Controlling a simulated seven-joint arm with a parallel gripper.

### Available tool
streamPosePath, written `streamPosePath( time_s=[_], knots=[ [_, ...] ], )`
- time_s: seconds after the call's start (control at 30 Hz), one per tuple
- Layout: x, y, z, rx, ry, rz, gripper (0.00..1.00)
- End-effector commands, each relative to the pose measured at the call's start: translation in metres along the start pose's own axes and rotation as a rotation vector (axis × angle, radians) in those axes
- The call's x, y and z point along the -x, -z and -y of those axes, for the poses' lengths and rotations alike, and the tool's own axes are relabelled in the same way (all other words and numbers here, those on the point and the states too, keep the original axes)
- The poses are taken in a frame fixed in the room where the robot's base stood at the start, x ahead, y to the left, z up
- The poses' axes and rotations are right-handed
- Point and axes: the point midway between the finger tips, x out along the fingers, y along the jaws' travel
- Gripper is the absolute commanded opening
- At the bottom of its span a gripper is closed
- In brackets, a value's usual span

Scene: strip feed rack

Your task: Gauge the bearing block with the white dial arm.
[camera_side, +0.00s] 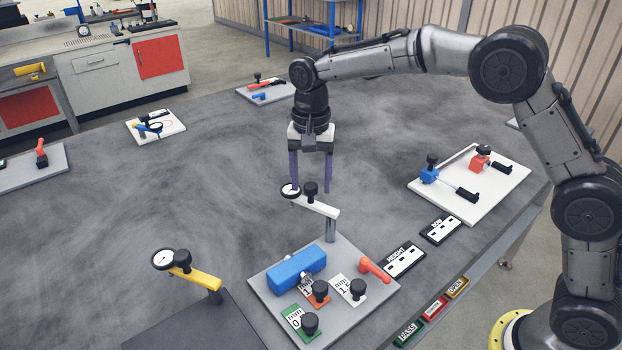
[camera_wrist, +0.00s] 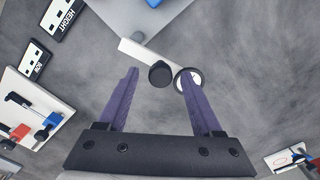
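The white dial arm (camera_side: 325,209) stands on a post at the back of a grey plate (camera_side: 262,285), with a black knob (camera_side: 310,187) and a round dial (camera_side: 289,190) at its free end. The arm points away from the blue block (camera_side: 297,270), the likely bearing block, which lies on the plate. My gripper (camera_side: 311,191) points down with its purple fingers apart. In the wrist view the knob (camera_wrist: 160,73) shows between the fingertips, and the dial (camera_wrist: 188,80) by the right one. I see no grip on the knob; finger depth there is unclear.
Several knobbed tiles, including a green one (camera_side: 296,321), and a red lever (camera_side: 373,269) share the plate. A yellow dial arm (camera_side: 195,276) stands at the lower left. HEIGHT (camera_side: 404,259) and BOW plates and a white tray (camera_side: 488,205) lie right. The table behind is mostly clear.

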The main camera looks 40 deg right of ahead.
Motion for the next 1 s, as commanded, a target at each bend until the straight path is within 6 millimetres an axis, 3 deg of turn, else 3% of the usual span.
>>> streamPosePath(
  time_s=[0.17, 0.33, 0.8, 1.0],
  knots=[
    [0.001, 0.000, 0.000, 0.001, 0.000, 0.000, 0.67],
    [0.014, 0.000, 0.001, 0.001, 0.002, -0.001, 0.67],
    [0.108, 0.000, 0.001, 0.001, 0.004, -0.002, 0.67],
    [0.132, 0.000, 0.001, 0.000, 0.001, 0.000, 0.67]
  ],
)
